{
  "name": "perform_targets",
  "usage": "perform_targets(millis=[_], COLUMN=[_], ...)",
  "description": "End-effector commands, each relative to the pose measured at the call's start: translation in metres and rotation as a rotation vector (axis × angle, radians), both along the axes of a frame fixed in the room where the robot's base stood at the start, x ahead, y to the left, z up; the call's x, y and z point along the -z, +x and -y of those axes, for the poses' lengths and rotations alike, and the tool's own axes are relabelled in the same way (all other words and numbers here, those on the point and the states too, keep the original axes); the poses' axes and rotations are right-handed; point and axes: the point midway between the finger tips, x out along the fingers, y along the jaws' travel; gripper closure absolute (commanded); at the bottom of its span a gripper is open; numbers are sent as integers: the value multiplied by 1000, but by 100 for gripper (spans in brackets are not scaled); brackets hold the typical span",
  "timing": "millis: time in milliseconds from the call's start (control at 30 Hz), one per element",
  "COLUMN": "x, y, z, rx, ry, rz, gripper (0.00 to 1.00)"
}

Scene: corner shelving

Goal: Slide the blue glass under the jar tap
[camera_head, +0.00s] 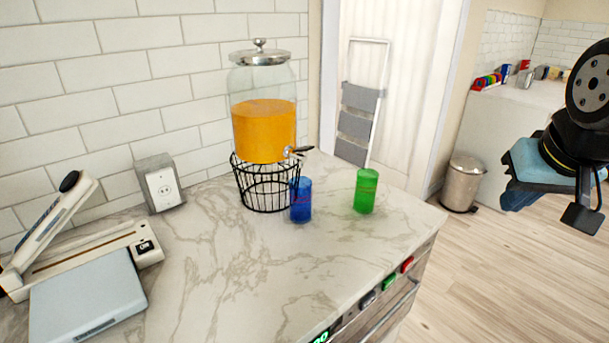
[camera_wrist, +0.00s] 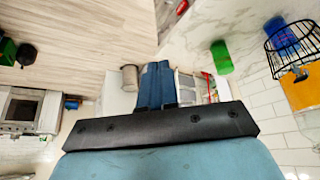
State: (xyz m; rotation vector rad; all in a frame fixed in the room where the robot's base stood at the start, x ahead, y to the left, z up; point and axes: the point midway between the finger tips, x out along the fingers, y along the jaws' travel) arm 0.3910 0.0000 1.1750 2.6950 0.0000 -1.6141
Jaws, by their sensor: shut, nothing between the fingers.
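The blue glass (camera_head: 301,202) stands upright on the marble counter, in front of the wire stand (camera_head: 262,190). The glass jar (camera_head: 263,115) with orange drink sits on this stand. Its tap (camera_head: 296,151) shows just above the blue glass in the head view; I cannot tell whether the glass is exactly below the spout. My gripper (camera_head: 518,192) is shut and empty, off to the right of the counter and well away from the glass. In the wrist view, the gripper's fingers (camera_wrist: 154,86) are together, and the blue glass (camera_wrist: 275,31) is at upper right.
A green glass (camera_head: 365,190) stands right of the blue one, nearer my gripper. A grey-and-white trimmer (camera_head: 90,275) lies at the left, and a socket box (camera_head: 162,187) stands by the wall. The counter's front middle is clear. A bin (camera_head: 462,183) stands on the floor.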

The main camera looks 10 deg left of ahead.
Motion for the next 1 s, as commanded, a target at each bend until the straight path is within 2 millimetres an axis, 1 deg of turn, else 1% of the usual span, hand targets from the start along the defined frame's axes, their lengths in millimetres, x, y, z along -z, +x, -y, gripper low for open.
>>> perform_targets(millis=[133,233,367,467,567,767,867,967,1000], x=[0,1,6,11,17,30,38,47,51], y=[1,7,22,38,54,80,90,96,98], z=[-1,-5,-22,-38,-58,-109,-139,-172,-186], rx=[0,6,23,43,64,87,94,91,90], ry=[-1,-6,-25,-47,-69,-104,-113,-117,-116], rz=[-3,-14,-41,-56,-62,-45,-24,0,11], gripper=[100,100,100,100,100,100,100,100,100])
